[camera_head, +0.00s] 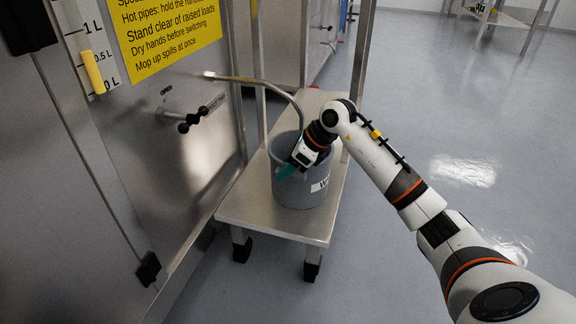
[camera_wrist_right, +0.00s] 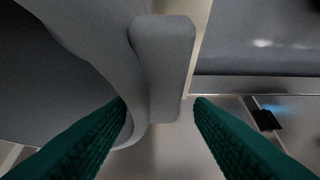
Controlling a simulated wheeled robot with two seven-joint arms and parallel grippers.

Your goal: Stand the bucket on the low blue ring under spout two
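A grey bucket (camera_head: 312,190) with a partly hidden white label stands upright on a low steel bench (camera_head: 262,218). A thin bent metal spout (camera_head: 255,82) reaches over the bench to the bucket; its number cannot be read. My right gripper (camera_head: 284,172) is at the bucket's near rim, with teal fingers. In the right wrist view the fingers (camera_wrist_right: 160,112) are apart, with the bucket's grey rim and handle tab (camera_wrist_right: 165,62) ahead, partly between them. Contact cannot be told. No blue ring shows. My left gripper is not in view.
A steel vessel wall with a black-knobbed valve handle (camera_head: 190,120), a yellow sign (camera_head: 165,35) and a level gauge (camera_head: 93,72) stands on the left. A thin steel post (camera_head: 362,60) rises by the bench. The grey floor (camera_head: 470,140) at right is open.

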